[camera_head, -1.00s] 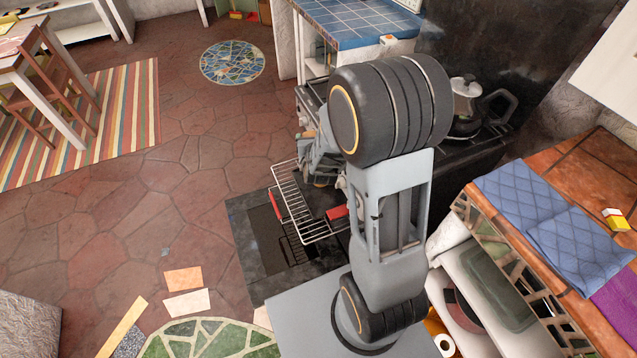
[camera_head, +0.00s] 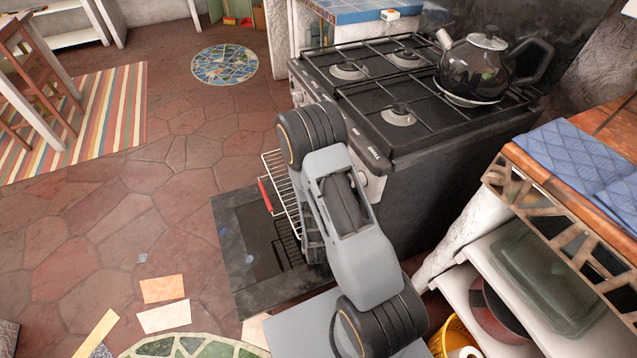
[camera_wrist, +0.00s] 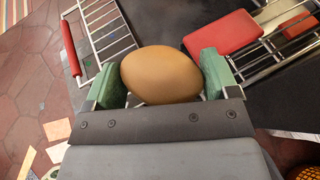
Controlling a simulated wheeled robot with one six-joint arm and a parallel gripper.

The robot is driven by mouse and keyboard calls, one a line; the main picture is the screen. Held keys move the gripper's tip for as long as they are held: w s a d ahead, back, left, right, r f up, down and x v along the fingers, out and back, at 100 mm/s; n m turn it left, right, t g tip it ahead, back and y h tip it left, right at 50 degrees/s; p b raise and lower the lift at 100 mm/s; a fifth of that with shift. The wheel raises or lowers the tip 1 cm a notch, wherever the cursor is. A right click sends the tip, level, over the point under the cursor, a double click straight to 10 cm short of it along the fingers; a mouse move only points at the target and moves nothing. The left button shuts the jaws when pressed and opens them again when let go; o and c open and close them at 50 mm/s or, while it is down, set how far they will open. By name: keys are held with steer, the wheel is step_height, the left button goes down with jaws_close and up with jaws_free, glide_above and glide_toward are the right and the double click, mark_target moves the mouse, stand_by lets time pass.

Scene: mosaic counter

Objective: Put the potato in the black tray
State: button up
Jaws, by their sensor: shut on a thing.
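The potato (camera_wrist: 160,75), a smooth brown oval, sits between the two green fingers of my gripper (camera_wrist: 158,78) in the wrist view. The fingers are shut on it from both sides. My gripper and the potato are hidden behind my arm in the head view. A dark flat surface (camera_wrist: 165,22) lies beyond the potato in the wrist view. I cannot tell whether any of it is the black tray, and I cannot pick the tray out in the head view.
The oven door (camera_head: 238,245) is open, with a red-handled wire rack (camera_head: 280,190) above it. The rack also shows in the wrist view (camera_wrist: 105,30), near a red piece (camera_wrist: 222,32). The stove (camera_head: 400,115) bears a kettle (camera_head: 478,68). Open floor (camera_head: 100,220) lies left.

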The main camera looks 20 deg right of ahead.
steer(key=shift+b+x, duration=0.9)
steer(key=shift+x, duration=0.05)
steer(key=w+b, duration=0.1)
steer(key=b, duration=0.2)
steer(key=w+d+b, duration=0.1)
steer(key=b, duration=0.3)
steer(key=shift+w+f, duration=0.15)
steer(key=w+d+b, duration=0.1)
steer(key=w, duration=0.2)
steer(key=w+d+b, duration=0.1)
steer(key=w+d, duration=0.1)
steer(key=w, duration=0.2)
steer(key=w+d+r+b, duration=0.1)
steer(key=w, duration=0.3)
steer(key=shift+w+d, duration=0.15)
steer(key=shift+d, duration=0.1)
step_height(320, 180, down, 4)
steer(key=shift+r+b, duration=0.15)
steer(key=shift+b, duration=0.9)
steer(key=shift+r, duration=0.1)
steer(key=o, duration=0.9)
steer(key=shift+c, duration=0.2)
